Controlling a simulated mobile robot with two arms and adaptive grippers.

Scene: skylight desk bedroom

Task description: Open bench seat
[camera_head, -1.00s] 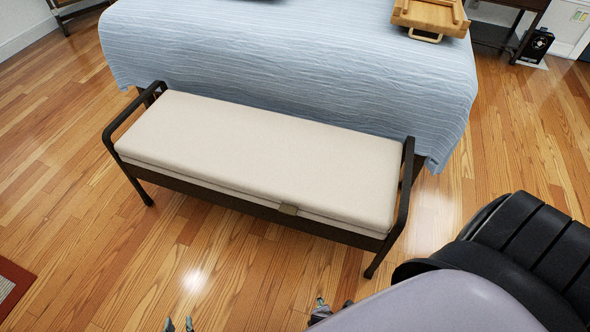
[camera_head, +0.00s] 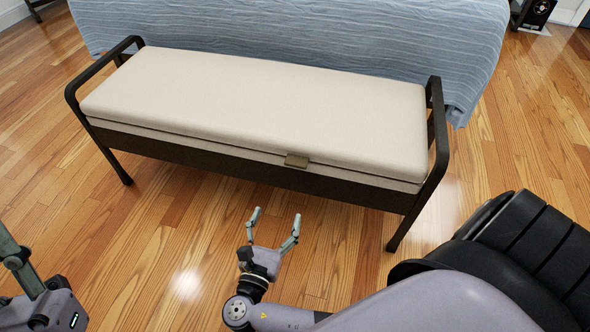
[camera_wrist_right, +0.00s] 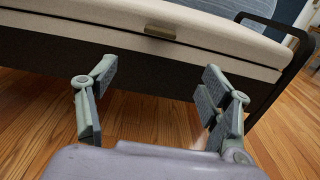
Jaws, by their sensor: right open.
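The bench seat (camera_head: 255,110) has a cream cushioned lid on a dark frame with armrests at both ends. The lid is down. A small brownish tab (camera_head: 297,161) sits at the middle-right of the lid's front edge; it also shows in the right wrist view (camera_wrist_right: 160,32). My right gripper (camera_head: 275,218) is open and empty, in front of the bench and below the tab, apart from it. In the right wrist view its two fingers (camera_wrist_right: 155,90) spread either side below the tab. My left gripper (camera_head: 12,258) is partly in view at the lower left; its fingertips are cut off or unclear.
A bed with a blue striped cover (camera_head: 300,30) stands right behind the bench. The wooden floor (camera_head: 60,190) in front and to the left is clear. A dark box-like device (camera_head: 532,14) is at the back right.

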